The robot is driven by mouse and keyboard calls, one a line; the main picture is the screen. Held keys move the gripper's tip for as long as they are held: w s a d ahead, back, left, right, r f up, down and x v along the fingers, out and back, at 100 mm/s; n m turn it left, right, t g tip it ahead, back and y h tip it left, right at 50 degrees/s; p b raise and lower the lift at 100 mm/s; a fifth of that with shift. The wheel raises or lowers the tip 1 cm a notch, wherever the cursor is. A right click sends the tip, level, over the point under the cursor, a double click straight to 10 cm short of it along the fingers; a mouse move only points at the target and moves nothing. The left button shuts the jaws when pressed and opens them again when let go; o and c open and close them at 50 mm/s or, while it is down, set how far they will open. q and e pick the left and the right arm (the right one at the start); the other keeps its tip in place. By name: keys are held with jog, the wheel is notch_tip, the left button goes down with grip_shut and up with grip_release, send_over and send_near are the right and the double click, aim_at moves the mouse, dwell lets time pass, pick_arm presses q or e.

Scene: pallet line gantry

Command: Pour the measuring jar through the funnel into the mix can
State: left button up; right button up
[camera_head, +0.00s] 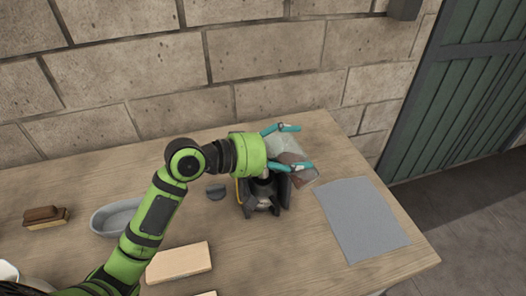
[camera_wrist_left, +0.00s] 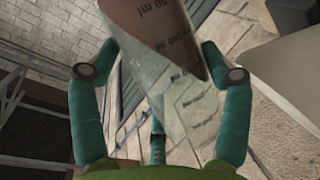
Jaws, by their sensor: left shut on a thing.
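My left gripper (camera_head: 288,147) is shut on the clear measuring jar (camera_head: 286,151), which holds brown contents. The jar is strongly tilted. In the left wrist view, the jar (camera_wrist_left: 197,112) with its printed ml marks sits between the teal fingers of the left gripper (camera_wrist_left: 160,65). A dark can-like vessel (camera_head: 262,199) stands on the table just below the gripper; it looks like the mix can, with a pale round part at its top that may be the funnel. The arm and jar partly hide it. I cannot tell whether anything flows from the jar. My right gripper is not in view.
The wooden table (camera_head: 300,252) also bears a grey mat (camera_head: 362,220) at right, a grey oval tub (camera_head: 104,222), a brush (camera_head: 46,216), a small dark cap (camera_head: 216,192) and a pale wooden block (camera_head: 180,262). A stone wall (camera_head: 200,75) stands behind.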

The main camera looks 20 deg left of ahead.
aim_at(270, 137)
pick_arm(q)
jog(key=shift+a+f+n+h+b, duration=0.1)
jog(key=shift+f+n+h+b, duration=0.15)
jog(key=shift+n+b, duration=0.4)
jog(key=shift+w+a+r+n+h+p, duration=0.3)
jog(key=shift+a+r+n+p, duration=0.1)
jog(key=shift+r+p, duration=0.25)
jog(key=shift+w+a+r+n+h+p, duration=0.25)
jog(key=shift+r+n+p, duration=0.1)
jog(key=shift+r+p, duration=0.3)
jog(key=shift+w+a+f+n+h, duration=0.1)
jog(key=shift+a+f+n+h, duration=0.25)
jog(key=shift+n, duration=0.35)
dwell(1.8)
jog(key=shift+w+a+r+n+h+p, duration=0.1)
jog(key=shift+r+n+h+p, duration=0.05)
jog(key=shift+r+n+p, duration=0.25)
jog(key=shift+w+a+r+n+h+p, duration=0.15)
jog(key=shift+n+p, duration=0.15)
jog(key=shift+n, duration=0.2)
dwell(0.9)
